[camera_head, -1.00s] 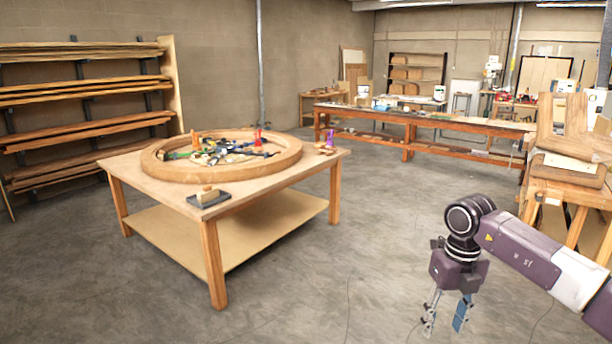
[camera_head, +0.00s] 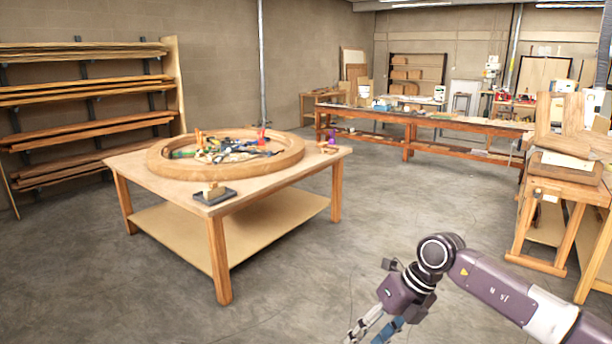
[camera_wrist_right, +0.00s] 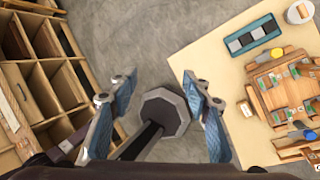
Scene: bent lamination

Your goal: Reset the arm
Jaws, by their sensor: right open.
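My right arm comes in from the lower right of the head view. My right gripper (camera_head: 372,334) points down and to the left over the floor, and its tips are close to the bottom edge. In the right wrist view the right gripper (camera_wrist_right: 158,90) has its two blue fingers spread wide, with nothing held. A dark post with an octagonal end (camera_wrist_right: 164,112) shows between and beyond the fingers; I cannot tell what it belongs to. My left gripper is in neither view.
A wooden table (camera_head: 135,166) with a wooden ring (camera_head: 170,170) and clamps stands left of the arm. A long workbench (camera_head: 440,122) is behind, a wooden stand (camera_head: 570,188) at right. Open floor (camera_head: 400,210) lies between. The wrist view shows wooden compartments (camera_wrist_right: 45,75) and a pale tabletop (camera_wrist_right: 215,65).

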